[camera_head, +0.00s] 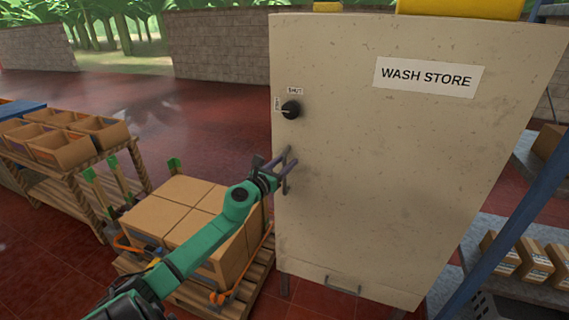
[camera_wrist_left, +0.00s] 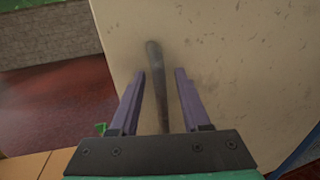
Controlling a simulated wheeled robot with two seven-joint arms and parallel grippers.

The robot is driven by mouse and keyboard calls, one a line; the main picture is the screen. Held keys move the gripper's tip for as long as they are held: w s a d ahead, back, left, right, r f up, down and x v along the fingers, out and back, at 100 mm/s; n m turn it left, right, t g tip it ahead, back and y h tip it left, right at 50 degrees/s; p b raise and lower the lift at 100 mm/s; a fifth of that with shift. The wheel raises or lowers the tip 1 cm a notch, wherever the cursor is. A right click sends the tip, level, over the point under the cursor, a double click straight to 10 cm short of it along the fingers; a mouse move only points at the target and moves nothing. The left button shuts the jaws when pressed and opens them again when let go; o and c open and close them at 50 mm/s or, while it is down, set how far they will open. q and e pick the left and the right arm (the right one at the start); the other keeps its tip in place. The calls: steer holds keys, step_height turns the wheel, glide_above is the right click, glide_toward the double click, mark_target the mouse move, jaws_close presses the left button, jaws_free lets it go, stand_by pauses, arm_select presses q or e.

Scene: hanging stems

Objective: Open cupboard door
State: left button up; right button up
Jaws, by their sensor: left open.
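The cupboard door (camera_head: 390,180) is a tall cream panel with a "WASH STORE" label (camera_head: 428,77). It looks closed. A black knob (camera_head: 291,110) with small labels, one reading "SHUT", sits near its upper left edge. Below the knob is a vertical grey bar handle (camera_head: 286,171). My left gripper (camera_head: 281,164) is at this handle. In the left wrist view, the handle (camera_wrist_left: 155,85) runs between the two open fingers of my left gripper (camera_wrist_left: 158,75), with a gap on each side. My right gripper is not in view.
A pallet of cardboard boxes (camera_head: 190,222) stands left of the cupboard, under my left arm. A wooden bench with open boxes (camera_head: 75,137) is further left. A blue post (camera_head: 510,225) and a shelf of cartons (camera_head: 520,262) stand at right. Red floor lies open behind.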

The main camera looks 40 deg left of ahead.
arm_select(q)
jaws_close()
stand_by(1.4)
